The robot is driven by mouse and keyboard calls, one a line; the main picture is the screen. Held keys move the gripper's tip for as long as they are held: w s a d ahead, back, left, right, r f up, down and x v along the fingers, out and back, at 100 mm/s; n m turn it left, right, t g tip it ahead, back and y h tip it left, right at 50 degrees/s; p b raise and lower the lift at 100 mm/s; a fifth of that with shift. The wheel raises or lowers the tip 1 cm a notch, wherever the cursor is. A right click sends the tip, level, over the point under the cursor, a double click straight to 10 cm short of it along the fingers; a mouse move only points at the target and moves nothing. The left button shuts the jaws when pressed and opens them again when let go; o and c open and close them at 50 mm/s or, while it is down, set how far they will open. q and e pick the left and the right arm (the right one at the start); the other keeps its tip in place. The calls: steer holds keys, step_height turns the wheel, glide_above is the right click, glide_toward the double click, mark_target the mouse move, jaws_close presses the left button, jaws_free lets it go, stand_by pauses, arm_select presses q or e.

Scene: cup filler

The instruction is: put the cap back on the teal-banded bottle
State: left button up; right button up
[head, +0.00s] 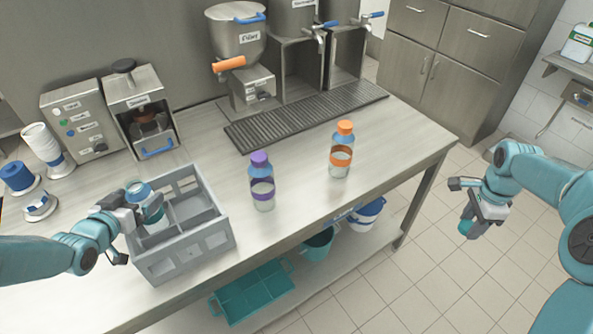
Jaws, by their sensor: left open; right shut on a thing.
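The teal-banded bottle (140,192) stands in a compartment at the left of the grey crate (215,240), with no cap on its top. My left gripper (135,217) is open at the bottle's near left side and hides part of it. I cannot tell whether its fingers touch the bottle. My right gripper (470,222) is shut on the teal cap (465,228), out over the floor to the right of the counter. The fingers partly hide the cap.
A purple-capped bottle (262,185) and an orange-capped bottle (341,150) stand on the counter (300,205) right of the crate. Dispensers (240,60) and a drip grate (305,115) are behind. A teal tray (250,292) and buckets (318,243) sit below.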

arm_select(q)
steer(key=shift+r, duration=0.1)
arm_select(e)
steer(key=shift+s+r, duration=0.1)
steer(key=shift+s, duration=0.1)
arm_select(q)
steer(key=shift+w, duration=0.1)
steer(key=shift+c, duration=1.2)
arm_select(e)
steer(key=shift+w, duration=0.15)
arm_select(q)
steer(key=c, duration=1.5)
jaws_close()
steer(key=shift+r, duration=0.1)
